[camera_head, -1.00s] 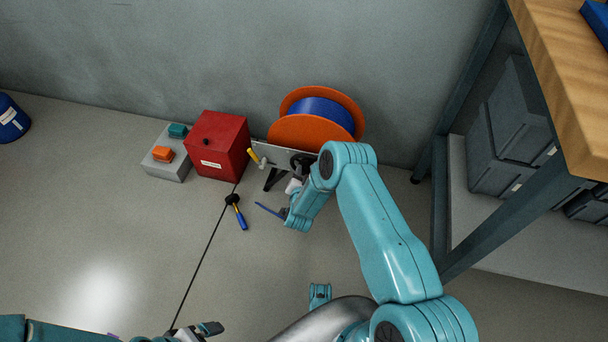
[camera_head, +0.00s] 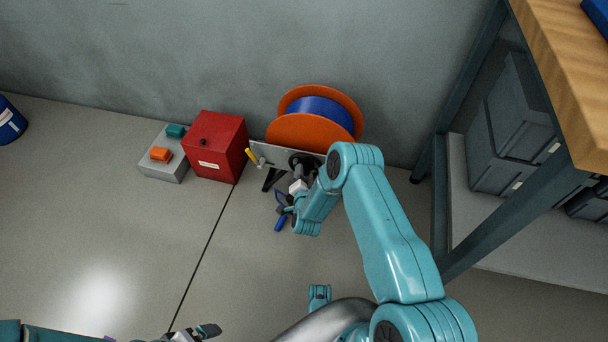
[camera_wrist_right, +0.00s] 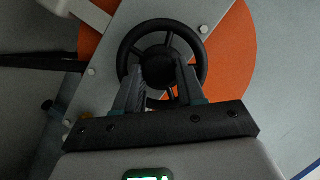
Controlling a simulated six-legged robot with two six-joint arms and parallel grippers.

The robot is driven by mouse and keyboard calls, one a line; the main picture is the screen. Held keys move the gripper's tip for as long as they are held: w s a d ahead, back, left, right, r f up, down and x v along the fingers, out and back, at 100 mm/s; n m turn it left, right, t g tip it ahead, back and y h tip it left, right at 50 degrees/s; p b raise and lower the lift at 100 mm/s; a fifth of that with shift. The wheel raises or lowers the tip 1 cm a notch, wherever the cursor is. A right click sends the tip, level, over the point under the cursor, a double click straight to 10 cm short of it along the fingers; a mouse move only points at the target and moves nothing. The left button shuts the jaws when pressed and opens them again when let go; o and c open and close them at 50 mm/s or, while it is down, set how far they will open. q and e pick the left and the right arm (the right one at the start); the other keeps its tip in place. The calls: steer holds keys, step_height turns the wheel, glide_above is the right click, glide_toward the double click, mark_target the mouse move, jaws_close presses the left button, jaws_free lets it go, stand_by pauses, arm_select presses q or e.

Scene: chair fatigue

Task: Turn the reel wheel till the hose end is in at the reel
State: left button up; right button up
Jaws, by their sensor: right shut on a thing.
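The reel (camera_head: 311,130) has orange flanges with blue hose (camera_head: 321,106) wound between them. It stands by the wall behind a pale metal plate (camera_head: 270,157). The black reel wheel (camera_head: 294,160) is on the plate's front, and it fills the middle of the right wrist view (camera_wrist_right: 127,50). My right gripper (camera_wrist_right: 160,73) is shut on the wheel's hub, one finger on each side. The blue-handled hose end (camera_head: 280,223) lies low in front of the plate, beside my right wrist, which partly hides it. My left gripper (camera_head: 193,332) is at the bottom edge, away from the reel; its jaws are unclear.
A yellow-handled lever (camera_head: 251,155) sits at the plate's left end. A red box (camera_head: 217,146) and a grey box with orange and teal buttons (camera_head: 164,158) stand left of it. A workbench (camera_head: 562,75) stands at the right. The floor at front left is clear.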

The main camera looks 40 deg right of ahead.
steer(key=o, duration=1)
steer(key=shift+o, duration=0.2)
steer(key=p+v, duration=0.6)
steer(key=v, duration=1)
steer(key=shift+a, duration=0.2)
